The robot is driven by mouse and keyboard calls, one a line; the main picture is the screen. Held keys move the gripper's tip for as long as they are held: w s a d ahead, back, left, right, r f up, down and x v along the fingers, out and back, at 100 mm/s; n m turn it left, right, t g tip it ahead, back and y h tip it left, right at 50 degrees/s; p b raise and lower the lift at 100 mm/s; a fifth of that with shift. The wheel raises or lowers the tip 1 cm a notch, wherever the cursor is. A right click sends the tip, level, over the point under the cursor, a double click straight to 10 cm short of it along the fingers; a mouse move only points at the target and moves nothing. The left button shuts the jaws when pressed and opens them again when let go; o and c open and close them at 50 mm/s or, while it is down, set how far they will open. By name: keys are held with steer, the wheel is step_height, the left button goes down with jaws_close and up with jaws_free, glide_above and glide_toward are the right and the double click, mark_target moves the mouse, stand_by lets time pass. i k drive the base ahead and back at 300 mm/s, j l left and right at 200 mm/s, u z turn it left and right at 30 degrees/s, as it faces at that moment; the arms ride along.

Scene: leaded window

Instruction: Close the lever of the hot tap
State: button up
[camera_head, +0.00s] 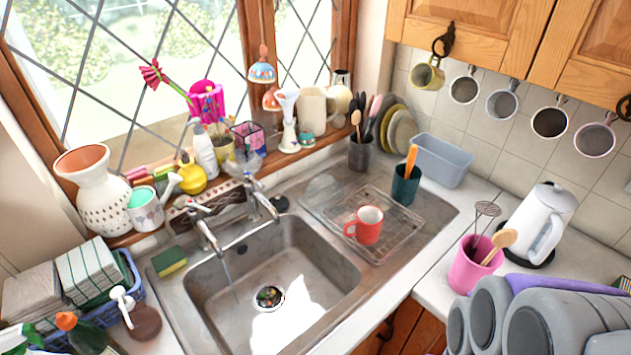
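Two chrome taps stand side by side at the back left of the sink. The left tap (207,233) has a lever (190,207) on its top, and a thin stream of water (229,272) falls from its spout into the basin. The right tap (264,203) also has a lever (251,184), and I see no water from it. No hot or cold marking is readable at this size. Grey rounded parts at the lower right look like my own arm. No gripper fingers can be made out, and nothing of mine is near the taps.
The steel sink (290,262) has a drainer with a red mug (369,224). A sponge (169,261) lies left of the taps. A vase (97,190) and bottles crowd the sill. A kettle (541,222) and a pink utensil pot (470,268) stand right. Mugs hang above.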

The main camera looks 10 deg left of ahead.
mark_target(191, 204)
steer(key=u, duration=1.55)
